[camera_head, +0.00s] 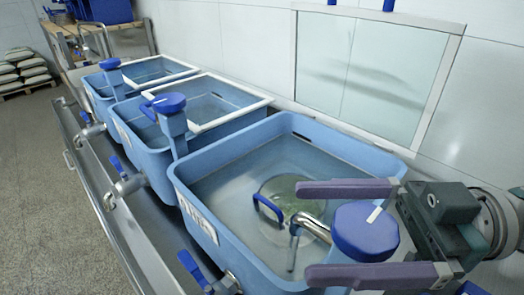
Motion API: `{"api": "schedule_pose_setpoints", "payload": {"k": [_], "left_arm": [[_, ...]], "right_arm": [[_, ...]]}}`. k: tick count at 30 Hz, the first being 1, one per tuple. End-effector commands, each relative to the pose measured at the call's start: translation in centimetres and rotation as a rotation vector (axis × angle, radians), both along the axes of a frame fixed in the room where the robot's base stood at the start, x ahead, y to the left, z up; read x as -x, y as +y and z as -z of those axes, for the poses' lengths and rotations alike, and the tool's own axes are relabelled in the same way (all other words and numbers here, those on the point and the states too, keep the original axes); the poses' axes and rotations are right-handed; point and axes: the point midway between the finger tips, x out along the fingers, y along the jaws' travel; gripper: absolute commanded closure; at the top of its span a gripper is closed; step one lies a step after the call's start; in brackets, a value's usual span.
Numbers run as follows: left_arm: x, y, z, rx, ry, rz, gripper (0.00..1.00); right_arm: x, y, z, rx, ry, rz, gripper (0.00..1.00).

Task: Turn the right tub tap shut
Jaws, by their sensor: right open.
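The right tub (180,190) is the nearest of three blue tubs and holds clear water with a round greenish thing at its bottom. Its tap has a round blue knob (362,232) with a white stripe on top; a bent metal spout (312,226) shows to its left, over the tub. My right gripper (303,232) comes in from the right and is open. Its two purple fingers lie on either side of the knob, one behind it and one in front. I cannot tell if they touch it. The tap's lower part is hidden. My left gripper is not in view.
The middle tub (150,150) and far tub (95,88) have similar blue knobs (169,103). Blue lever valves (190,268) stick out along the tubs' front. A framed glass panel (370,75) stands behind the right tub.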

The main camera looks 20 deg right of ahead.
Motion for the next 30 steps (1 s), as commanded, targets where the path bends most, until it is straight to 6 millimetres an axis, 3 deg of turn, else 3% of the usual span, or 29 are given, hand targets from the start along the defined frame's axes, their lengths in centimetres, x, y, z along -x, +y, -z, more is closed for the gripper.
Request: {"api": "schedule_pose_setpoints", "payload": {"k": [2, 5, 23, 30], "left_arm": [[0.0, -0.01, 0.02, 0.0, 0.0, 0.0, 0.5], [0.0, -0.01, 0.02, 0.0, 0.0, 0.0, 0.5], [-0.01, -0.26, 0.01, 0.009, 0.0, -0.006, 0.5], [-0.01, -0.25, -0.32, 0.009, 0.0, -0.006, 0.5]], "right_arm": [[0.0, -0.01, 0.02, 0.0, 0.0, 0.0, 0.0], [0.01, -0.02, 0.01, 0.0, 0.0, 0.0, 0.1], [0.02, -0.05, 0.0, 0.0, 0.0, 0.0, 0.78], [0.0, -0.04, -0.12, -0.001, 0.0, 0.015, 0.8]]}}
